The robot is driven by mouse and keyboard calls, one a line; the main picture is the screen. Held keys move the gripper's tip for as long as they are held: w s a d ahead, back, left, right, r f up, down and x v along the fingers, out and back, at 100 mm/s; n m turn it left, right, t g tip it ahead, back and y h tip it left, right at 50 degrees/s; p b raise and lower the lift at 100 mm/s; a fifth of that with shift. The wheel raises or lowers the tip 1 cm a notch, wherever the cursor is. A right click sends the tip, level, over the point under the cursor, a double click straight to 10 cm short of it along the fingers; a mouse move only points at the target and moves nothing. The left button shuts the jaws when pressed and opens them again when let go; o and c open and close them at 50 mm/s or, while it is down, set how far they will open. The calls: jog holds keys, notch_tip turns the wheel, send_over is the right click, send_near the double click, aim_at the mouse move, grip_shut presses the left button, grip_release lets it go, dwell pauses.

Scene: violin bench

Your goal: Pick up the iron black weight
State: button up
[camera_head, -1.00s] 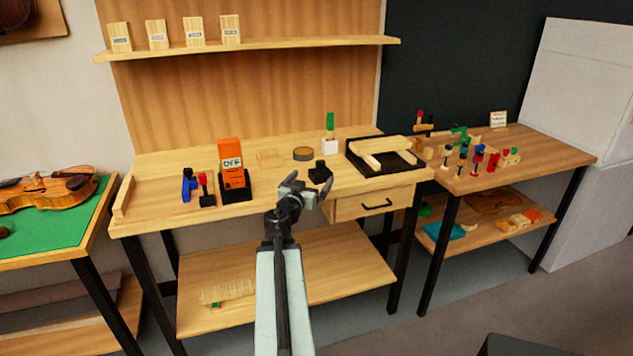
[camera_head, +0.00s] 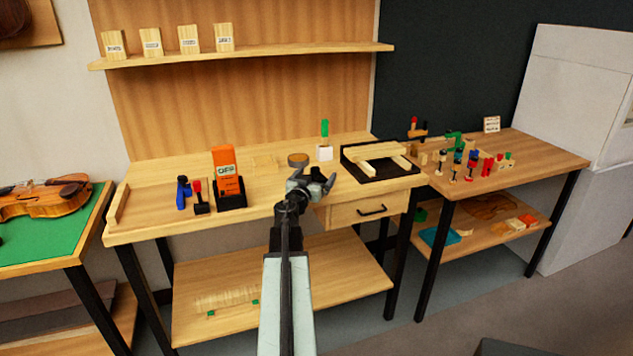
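The iron black weight (camera_head: 315,173) is a small dark block on the middle bench top, near its front edge. My gripper (camera_head: 314,182) is at the weight in the head view, with its two dark fingers apart. The fingers and wrist cover most of the weight, and only a dark part shows between and behind them. I cannot tell whether the fingers touch it or are closed on it.
An orange box (camera_head: 224,166) in a black holder stands to the left, beside small blue and red-topped tools. A black tray (camera_head: 378,168) with wooden bars is to the right, above a drawer (camera_head: 358,209).

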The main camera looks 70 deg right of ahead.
aim_at(316, 168)
jog(key=c, duration=1.7)
jog(key=shift+c, duration=0.2)
jog(key=shift+r, duration=0.1)
notch_tip(316, 168, up, 10)
jog(key=p, duration=1)
